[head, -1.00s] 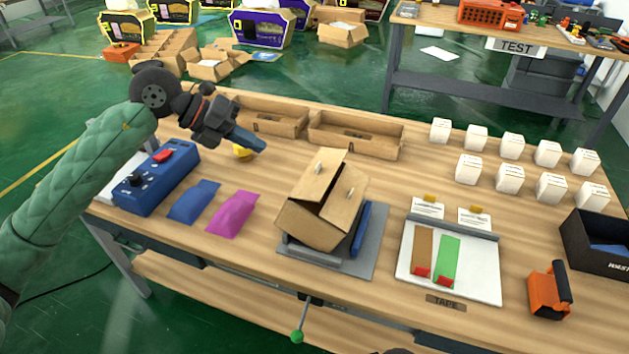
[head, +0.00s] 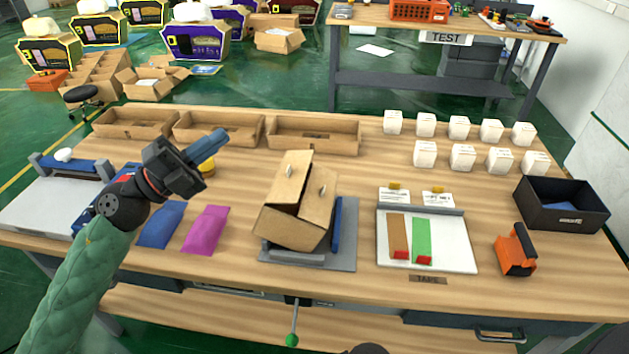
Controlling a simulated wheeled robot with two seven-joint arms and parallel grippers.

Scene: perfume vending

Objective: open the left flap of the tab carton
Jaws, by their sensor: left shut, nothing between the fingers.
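The tab carton (head: 284,232) is brown cardboard and sits tilted on a grey fixture (head: 348,232) with a blue side piece. Two of its top flaps show, each with a small pale slot or tab. One flap (head: 292,176) stands up at the left and back, and the other (head: 320,194) slopes over the right side with a dark gap between them. My left gripper (head: 222,138) is shut and empty, in the air to the left of and behind the carton, apart from it. My right gripper is not in view.
Open cardboard trays (head: 314,134) line the back edge. Blue (head: 161,224) and magenta (head: 205,229) pouches lie left of the carton. A white board (head: 453,244) with coloured strips, an orange tool (head: 515,252), a black bin (head: 562,205) and several white boxes (head: 461,157) occupy the right.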

